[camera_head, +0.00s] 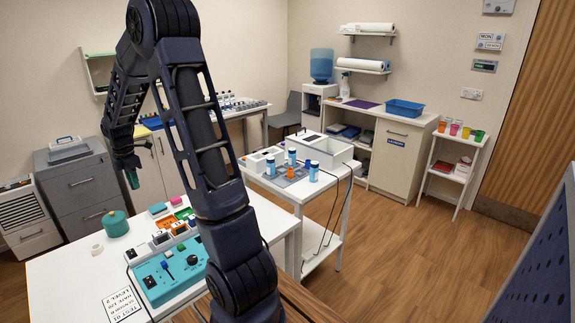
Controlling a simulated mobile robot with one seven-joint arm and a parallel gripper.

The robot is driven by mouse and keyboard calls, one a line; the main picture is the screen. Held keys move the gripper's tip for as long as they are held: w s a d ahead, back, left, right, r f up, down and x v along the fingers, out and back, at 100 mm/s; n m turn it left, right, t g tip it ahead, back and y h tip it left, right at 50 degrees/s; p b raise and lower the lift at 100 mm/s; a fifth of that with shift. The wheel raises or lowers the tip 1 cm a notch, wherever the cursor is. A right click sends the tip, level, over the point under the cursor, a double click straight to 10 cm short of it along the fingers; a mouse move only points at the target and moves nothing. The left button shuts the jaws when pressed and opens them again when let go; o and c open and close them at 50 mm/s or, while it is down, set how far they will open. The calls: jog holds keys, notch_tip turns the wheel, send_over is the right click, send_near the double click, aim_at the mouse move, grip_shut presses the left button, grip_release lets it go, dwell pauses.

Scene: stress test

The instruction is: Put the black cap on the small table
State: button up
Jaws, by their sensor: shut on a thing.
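My gripper (128,163) hangs pointing down at the end of my dark arm, left of centre, above the back left of the near white table. It is shut on a small dark green thing (132,180), whose lower end shows below the fingers. I cannot make out a separate black cap; the grip is small and dark in this view. A small white table (333,193) stands right of my arm, with blue-capped bottles (313,172), an orange-marked item and a white box on it. My gripper is well to the left of this table.
The near white table (60,285) holds a teal control box (172,270), a teal round pot (116,223), a tape roll and coloured trays. Grey drawers (80,185) stand behind. A white stand (452,175) with coloured cups is at right. Black cables hang off the small table.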

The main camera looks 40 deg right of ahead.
jog(key=d+r+m, duration=0.1)
jog(key=d+m, duration=0.2)
jog(key=d, duration=1.5)
notch_tip(320, 180, up, 4)
jog(key=m, duration=0.8)
send_over(301, 191)
notch_tip(301, 191, down, 20)
jog(key=shift+w+r, duration=0.1)
jog(key=o, duration=1)
jog(key=shift+c, duration=0.2)
